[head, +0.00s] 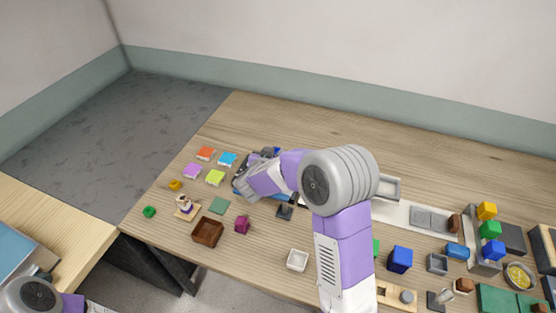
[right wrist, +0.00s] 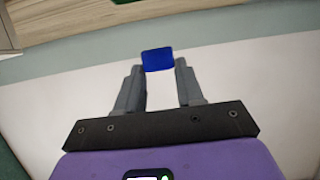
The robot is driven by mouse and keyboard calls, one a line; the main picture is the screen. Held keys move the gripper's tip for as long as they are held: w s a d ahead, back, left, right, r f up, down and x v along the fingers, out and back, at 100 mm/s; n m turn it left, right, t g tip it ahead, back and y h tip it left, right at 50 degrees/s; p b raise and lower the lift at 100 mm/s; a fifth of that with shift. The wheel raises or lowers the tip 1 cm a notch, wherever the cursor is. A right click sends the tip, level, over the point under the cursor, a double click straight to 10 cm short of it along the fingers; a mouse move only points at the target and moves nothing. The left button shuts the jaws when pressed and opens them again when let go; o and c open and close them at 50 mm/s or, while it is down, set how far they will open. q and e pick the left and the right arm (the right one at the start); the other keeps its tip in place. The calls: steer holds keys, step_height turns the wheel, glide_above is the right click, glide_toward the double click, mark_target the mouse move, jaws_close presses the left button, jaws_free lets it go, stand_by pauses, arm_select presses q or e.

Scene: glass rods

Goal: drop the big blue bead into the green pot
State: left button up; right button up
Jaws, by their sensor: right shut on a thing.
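My right gripper (head: 271,153) is over the back middle of the table, partly behind my own arm. In the right wrist view, its fingers (right wrist: 158,75) are shut on a big blue bead (right wrist: 157,59), which looks like a rounded block at the fingertips. In the head view a bit of blue, probably this bead (head: 277,150), shows by the fingers. A small green round thing (head: 149,212), possibly the green pot, stands near the table's left edge; its opening is too small to make out. My left gripper (head: 44,274) is at the lower left, its jaws unclear.
Coloured flat pieces (head: 205,153) lie left of my right gripper. A brown box (head: 207,232), a magenta piece (head: 242,226) and a white dish (head: 297,260) stand nearer the front. Blocks, including a blue one (head: 400,259), crowd the right. The back edge is clear.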

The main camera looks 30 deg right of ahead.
steer(key=shift+s+d+f+m+g+h, duration=0.3)
steer(key=shift+d+f+m+g+h, duration=0.1)
steer(key=shift+d+f+m+h, duration=0.15)
step_height(320, 180, down, 3)
steer(key=b, duration=0.3)
steer(key=shift+f+b, duration=0.1)
steer(key=shift+b, duration=0.2)
steer(key=shift+f+b, duration=0.45)
steer(key=shift+f, duration=0.55)
steer(key=o, duration=1.1)
